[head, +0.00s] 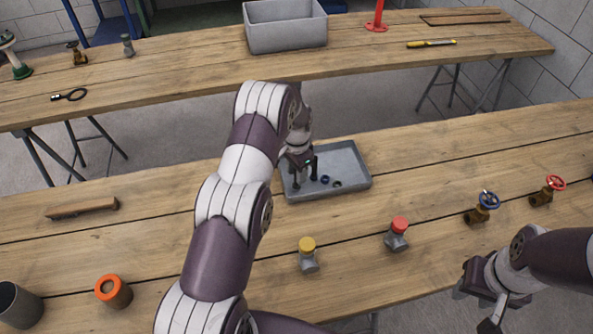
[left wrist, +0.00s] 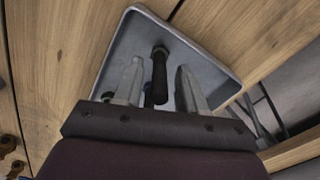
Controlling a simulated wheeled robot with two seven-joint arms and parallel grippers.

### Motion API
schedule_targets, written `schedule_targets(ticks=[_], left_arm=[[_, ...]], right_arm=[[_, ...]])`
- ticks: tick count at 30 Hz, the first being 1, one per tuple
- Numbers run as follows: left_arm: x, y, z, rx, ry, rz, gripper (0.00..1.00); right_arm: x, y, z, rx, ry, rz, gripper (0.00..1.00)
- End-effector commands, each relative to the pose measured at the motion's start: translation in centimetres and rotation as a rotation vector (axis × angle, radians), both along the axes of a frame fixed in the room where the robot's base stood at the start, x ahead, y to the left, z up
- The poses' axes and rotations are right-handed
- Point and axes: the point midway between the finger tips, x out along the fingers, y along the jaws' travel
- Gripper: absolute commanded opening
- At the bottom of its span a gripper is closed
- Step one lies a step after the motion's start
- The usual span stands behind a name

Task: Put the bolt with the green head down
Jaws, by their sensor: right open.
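A grey metal tray (head: 350,163) lies on the near table and also shows in the left wrist view (left wrist: 205,62). My left gripper (head: 305,172) points down over its left half, with fingers apart. In the left wrist view a dark bolt-like piece (left wrist: 158,70) shows between the fingers with a gap on each side. A second dark piece is partly hidden behind it. A blue small part (head: 325,180) and a dark small part (head: 337,184) lie in the tray near the gripper. I cannot make out a green head. My right gripper (head: 476,308) is open and empty at lower right.
Another table holds a grey bin (head: 286,27).

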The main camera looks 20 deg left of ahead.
Motion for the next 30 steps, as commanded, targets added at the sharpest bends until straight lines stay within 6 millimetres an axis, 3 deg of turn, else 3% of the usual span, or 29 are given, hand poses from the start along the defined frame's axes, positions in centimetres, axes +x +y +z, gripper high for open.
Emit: schedule_targets(ticks=[4,7,16,18,22,23,26,30], left_arm=[[0.0,0.0,0.7,0.0,-0.001,0.0,0.41],[0.2,0.0,1.9,0.001,-0.005,0.0,0.41],[0.1,0.0,9.6,0.001,-0.006,0.0,0.41],[0.1,0.0,11.3,0.001,-0.003,0.0,0.41],[-0.4,-0.4,12.8,0.0,-0.004,0.012,0.41],[-1.0,-0.8,13.2,0.001,-0.008,0.026,0.41],[-5.4,-3.3,15.4,0.0,-0.031,0.125,0.41],[-15.1,-6.9,17.2,-0.011,-0.077,0.316,0.41]], right_arm=[[0.0,0.0,0.5,0.0,0.0,0.0,0.41],[0.0,0.0,-0.4,0.0,0.0,0.0,0.41],[0.0,0.0,-1.9,0.0,0.0,0.0,0.41],[0.0,0.0,-1.1,0.0,0.001,0.0,0.41],[0.0,0.0,-0.8,0.0,0.0,0.0,0.41],[0.0,0.0,-0.8,0.0,0.0,0.0,0.41],[0.0,0.0,-0.8,0.0,0.0,0.0,0.41],[0.0,0.0,-0.9,0.0,0.0,0.0,0.41]])
